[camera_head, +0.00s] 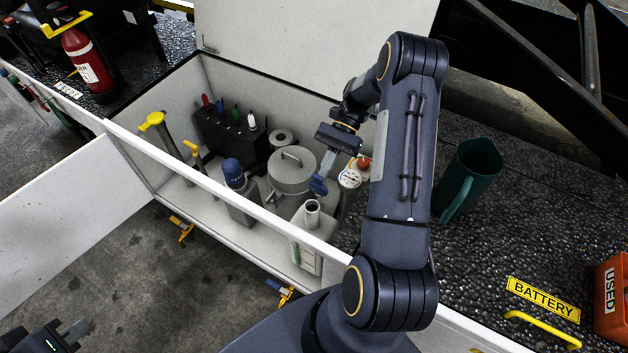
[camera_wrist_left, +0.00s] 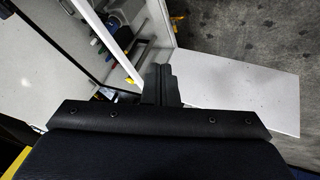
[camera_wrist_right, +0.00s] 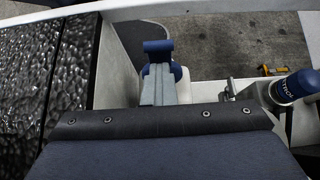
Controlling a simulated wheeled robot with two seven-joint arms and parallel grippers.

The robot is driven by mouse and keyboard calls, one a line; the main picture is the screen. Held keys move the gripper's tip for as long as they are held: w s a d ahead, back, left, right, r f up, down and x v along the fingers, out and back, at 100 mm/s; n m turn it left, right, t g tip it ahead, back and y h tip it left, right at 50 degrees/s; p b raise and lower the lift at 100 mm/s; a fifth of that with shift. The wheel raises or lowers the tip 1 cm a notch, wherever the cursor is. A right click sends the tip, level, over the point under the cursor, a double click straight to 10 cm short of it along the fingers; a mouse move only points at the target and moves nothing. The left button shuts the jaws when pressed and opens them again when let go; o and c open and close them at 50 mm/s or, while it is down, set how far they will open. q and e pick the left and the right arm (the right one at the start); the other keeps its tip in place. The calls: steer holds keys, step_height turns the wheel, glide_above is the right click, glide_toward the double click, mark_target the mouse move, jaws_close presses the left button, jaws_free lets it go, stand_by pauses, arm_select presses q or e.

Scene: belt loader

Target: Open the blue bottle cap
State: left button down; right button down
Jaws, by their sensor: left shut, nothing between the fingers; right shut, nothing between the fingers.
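A white bottle with an open dark mouth (camera_head: 312,210) stands upright at the front right of the white box, and part of it shows behind my right fingers in the right wrist view (camera_wrist_right: 179,73). A small blue cap-like piece (camera_head: 318,186) is at the fingertips of my right gripper (camera_head: 326,172), above and behind that mouth; it also shows in the right wrist view (camera_wrist_right: 157,47). The right fingers look shut; the piece seems to touch their tips. A grey bottle with a blue top (camera_head: 234,174) stands to the left. My left gripper (camera_head: 76,332) is shut, empty, outside the box.
The box's front wall (camera_head: 215,180) and raised lid (camera_head: 310,40) bound the space. Inside are a lidded metal pot (camera_head: 292,168), a gauge (camera_head: 350,179), yellow-handled tools (camera_head: 152,121) and a dark rack (camera_head: 225,135). A green jug (camera_head: 470,175) stands outside right.

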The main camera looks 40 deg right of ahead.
arm_select(q)
steer(key=w+d+f+m+t, duration=0.1)
steer(key=w+d+m, duration=0.15)
steer(key=w, duration=0.25)
steer(key=w+d+f+m, duration=0.1)
steer(key=w+d+f, duration=0.15)
steer(key=w, duration=0.35)
steer(key=w+d+f+m+t+h, duration=0.25)
steer(key=w+d+m+h, duration=0.2)
steer(key=d, duration=0.65)
steer(key=m+g+h, duration=0.3)
steer(key=m+h, duration=0.3)
steer(key=h, duration=0.2)
glide_toward(316, 179)
steer(key=x, duration=0.6)
steer(key=shift+d, duration=0.3)
steer(key=shift+w+d, duration=0.1)
steer(key=shift+d, duration=0.1)
